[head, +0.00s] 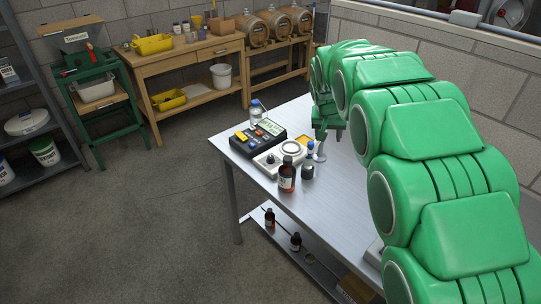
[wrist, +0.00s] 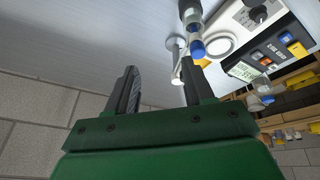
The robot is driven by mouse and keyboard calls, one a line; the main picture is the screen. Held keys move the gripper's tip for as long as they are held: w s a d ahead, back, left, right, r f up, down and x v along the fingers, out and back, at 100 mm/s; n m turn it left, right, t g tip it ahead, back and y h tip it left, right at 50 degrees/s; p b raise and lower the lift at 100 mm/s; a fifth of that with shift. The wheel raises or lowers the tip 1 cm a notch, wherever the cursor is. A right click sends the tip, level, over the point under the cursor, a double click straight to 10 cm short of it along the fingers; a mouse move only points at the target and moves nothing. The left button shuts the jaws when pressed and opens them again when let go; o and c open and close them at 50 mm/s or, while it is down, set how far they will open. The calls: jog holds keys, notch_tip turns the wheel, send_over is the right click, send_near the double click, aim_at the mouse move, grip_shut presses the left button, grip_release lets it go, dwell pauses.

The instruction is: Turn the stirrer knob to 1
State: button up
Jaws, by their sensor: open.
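The stirrer (head: 265,166) is a pale box with a round plate and a dark knob (head: 270,158) on its front left corner. In the wrist view the stirrer (wrist: 233,19) is at the upper right and its knob (wrist: 259,14) is near the top edge. The knob's setting is too small to read. My gripper (head: 329,136) is open and empty, above the table to the right of the stirrer and apart from the knob. In the wrist view my gripper (wrist: 157,68) shows two spread dark fingers.
A thin stand (head: 320,155) is near my gripper.

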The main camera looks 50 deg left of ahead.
jog(key=n+y, duration=0.1)
jog(key=y, duration=0.1)
send_near(271, 157)
jog(key=shift+g, duration=0.3)
jog(key=shift+x, duration=4)
jog(key=shift+w, duration=0.15)
jog(key=shift+c, duration=0.3)
jog(key=shift+h, duration=0.3)
grip_shut()
